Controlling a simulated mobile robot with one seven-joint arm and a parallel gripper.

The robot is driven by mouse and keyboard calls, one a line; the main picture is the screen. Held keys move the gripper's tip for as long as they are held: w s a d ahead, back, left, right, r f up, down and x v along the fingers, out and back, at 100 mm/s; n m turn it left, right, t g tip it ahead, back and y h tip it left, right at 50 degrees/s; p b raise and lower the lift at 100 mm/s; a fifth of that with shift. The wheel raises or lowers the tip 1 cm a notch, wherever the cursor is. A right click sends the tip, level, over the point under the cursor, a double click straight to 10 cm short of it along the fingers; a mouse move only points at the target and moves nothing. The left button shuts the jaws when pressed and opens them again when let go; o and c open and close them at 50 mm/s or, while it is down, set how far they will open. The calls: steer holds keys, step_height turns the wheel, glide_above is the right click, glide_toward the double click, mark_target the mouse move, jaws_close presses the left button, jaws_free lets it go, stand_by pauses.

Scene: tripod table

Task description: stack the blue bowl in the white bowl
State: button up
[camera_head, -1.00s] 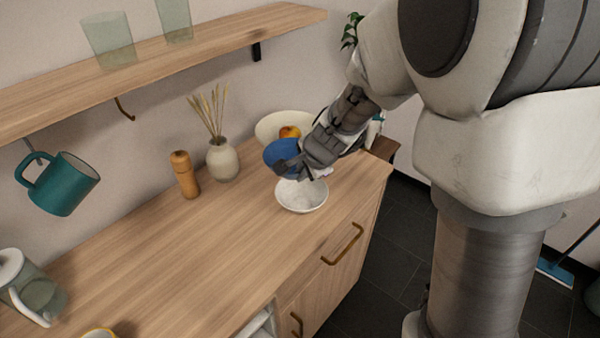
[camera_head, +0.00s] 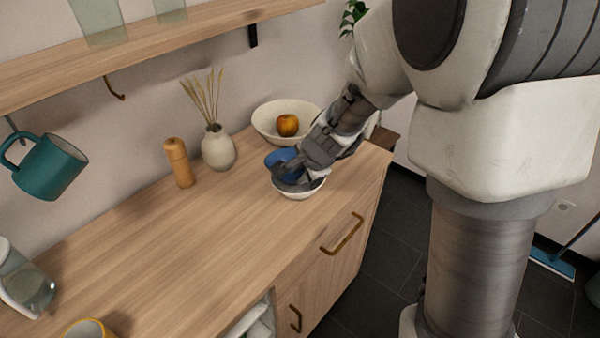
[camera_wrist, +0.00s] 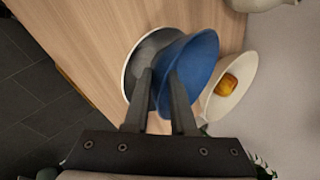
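The blue bowl (camera_head: 281,157) hangs tilted at my gripper (camera_head: 290,178), low over the white bowl (camera_head: 300,194). In the wrist view, the fingers of my gripper (camera_wrist: 160,76) lie on either side of the wall of the blue bowl (camera_wrist: 196,62), one inside it and one outside, and grip it. The blue bowl covers part of the white bowl (camera_wrist: 136,62), whose inside is in shadow, and sits off to one side of it. Whether the two bowls touch cannot be told. My gripper hides much of both bowls in the head view.
A larger cream bowl (camera_head: 262,122) with an orange-yellow fruit (camera_head: 288,125) stands close behind. A vase (camera_head: 219,150) with dried stalks and a wooden mill (camera_head: 179,163) stand to the left.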

steer(key=shift+o, duration=0.6)
steer(key=shift+r, duration=0.1)
steer(key=shift+r+p, duration=0.6)
steer(key=shift+p, duration=0.05)
steer(key=s+d+r+n+p, duration=0.2)
steer(key=s+r+n+p, duration=0.15)
steer(key=s+r, duration=0.5)
steer(key=s+d+r+n+p, duration=0.2)
steer(key=s+r+n+p, duration=0.15)
steer(key=s+r, duration=0.5)
steer(key=s+d+r+n+h, duration=0.2)
steer(key=s+d+r+n, duration=0.2)
steer(key=s+d+n, duration=0.1)
steer(key=shift+s+d+r+n+h+b, duration=0.35)
steer(key=shift+s+n, duration=0.35)
steer(key=shift+s, duration=0.5)
